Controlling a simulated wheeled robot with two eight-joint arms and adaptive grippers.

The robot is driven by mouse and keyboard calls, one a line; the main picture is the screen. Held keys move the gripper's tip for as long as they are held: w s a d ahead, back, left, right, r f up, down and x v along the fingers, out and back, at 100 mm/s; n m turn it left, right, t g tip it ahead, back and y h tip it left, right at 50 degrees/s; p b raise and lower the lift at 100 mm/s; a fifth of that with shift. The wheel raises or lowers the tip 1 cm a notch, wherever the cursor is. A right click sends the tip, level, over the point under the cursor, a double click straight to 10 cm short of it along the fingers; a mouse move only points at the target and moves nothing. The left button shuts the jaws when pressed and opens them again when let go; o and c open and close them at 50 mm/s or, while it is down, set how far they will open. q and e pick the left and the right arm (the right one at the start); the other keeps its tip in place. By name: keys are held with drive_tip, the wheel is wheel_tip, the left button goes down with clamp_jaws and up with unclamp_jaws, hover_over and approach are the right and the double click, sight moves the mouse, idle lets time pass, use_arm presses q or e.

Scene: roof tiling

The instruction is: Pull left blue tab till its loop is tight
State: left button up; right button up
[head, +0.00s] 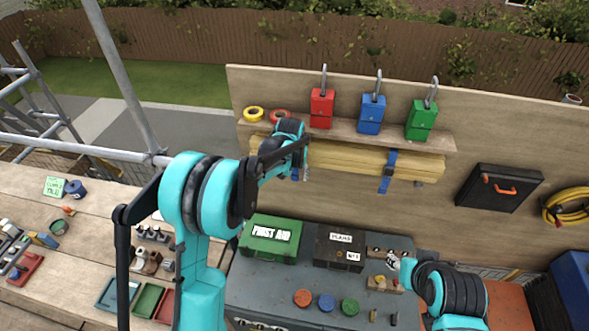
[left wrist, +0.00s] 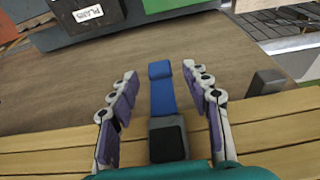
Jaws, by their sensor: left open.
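A bundle of yellow timber boards (head: 345,158) is strapped under the shelf by two blue straps. The left strap is mostly hidden behind my left gripper (head: 303,158) in the head view. In the left wrist view, its blue tab (left wrist: 161,95) hangs from a dark buckle (left wrist: 167,138) on the boards (left wrist: 265,125). My left gripper (left wrist: 159,76) is open, with one finger on each side of the tab and visible gaps between. The right strap (head: 388,172) shows clear of my arms. My right gripper (head: 393,262) is small and unclear over the grey bench.
Red (head: 322,108), blue (head: 371,114) and green (head: 421,120) padlock-like blocks stand on the shelf (head: 345,132) above the boards. A green first aid box (head: 270,238) and a dark box (head: 339,248) stand on the bench below.

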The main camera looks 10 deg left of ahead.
use_arm(q)
clamp_jaws()
drive_tip(key=shift+f, duration=0.1)
